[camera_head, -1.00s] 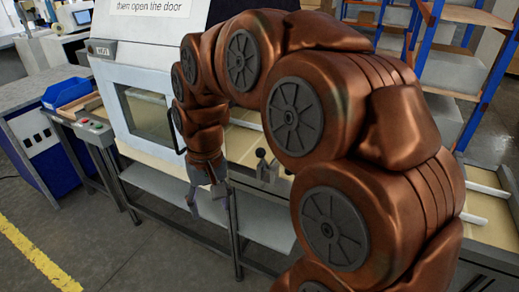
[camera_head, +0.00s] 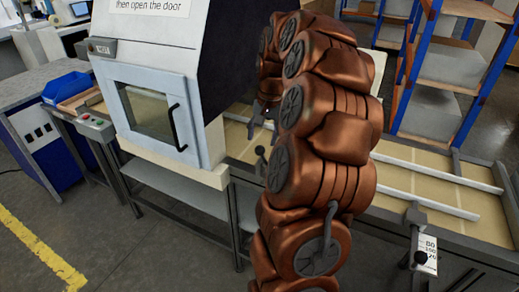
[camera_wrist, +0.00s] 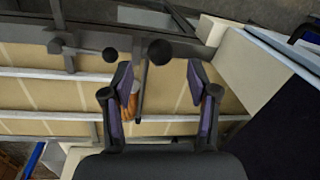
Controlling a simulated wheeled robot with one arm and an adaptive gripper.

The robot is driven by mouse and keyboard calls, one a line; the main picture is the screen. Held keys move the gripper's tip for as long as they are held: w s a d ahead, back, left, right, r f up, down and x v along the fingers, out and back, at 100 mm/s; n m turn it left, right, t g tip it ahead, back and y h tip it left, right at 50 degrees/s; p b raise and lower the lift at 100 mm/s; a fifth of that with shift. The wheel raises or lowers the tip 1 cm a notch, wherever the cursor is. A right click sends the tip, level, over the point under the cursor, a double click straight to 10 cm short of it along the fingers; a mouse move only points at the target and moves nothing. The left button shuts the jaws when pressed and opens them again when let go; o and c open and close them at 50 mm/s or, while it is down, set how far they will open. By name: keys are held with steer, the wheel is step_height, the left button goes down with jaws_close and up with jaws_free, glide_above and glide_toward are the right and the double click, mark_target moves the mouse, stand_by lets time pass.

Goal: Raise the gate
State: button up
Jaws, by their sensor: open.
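My gripper (camera_wrist: 160,75) is open in the wrist view, with one finger on each side of a dark rod. A large black ball knob (camera_wrist: 160,52) tops this rod, just beyond and between the fingertips. In the head view my gripper (camera_head: 263,118) is over the roller-less track behind the machine, partly hidden by my arm. A black-knobbed lever (camera_head: 260,155) stands on the near rail below it. I cannot tell which part is the gate.
A white machine with a shut door (camera_head: 150,110) and black handle stands left of the lever. The pale track (camera_head: 400,180) runs right, with a labelled post (camera_head: 424,255) on its near rail. Blue shelving (camera_head: 455,80) is behind. A blue bin (camera_head: 66,88) is at far left.

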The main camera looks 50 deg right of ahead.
mark_target(261, 146)
steer(key=shift+w+a+f+p, duration=0.2)
steer(key=shift+f+p, duration=0.3)
steer(key=shift+f, duration=1)
steer(key=shift+w+a+f+p, duration=0.15)
steer(key=shift+f+p, duration=0.35)
steer(key=shift+f, duration=1)
steer(key=shift+d, duration=0.1)
steer(key=shift+c, duration=0.4)
jaws_close()
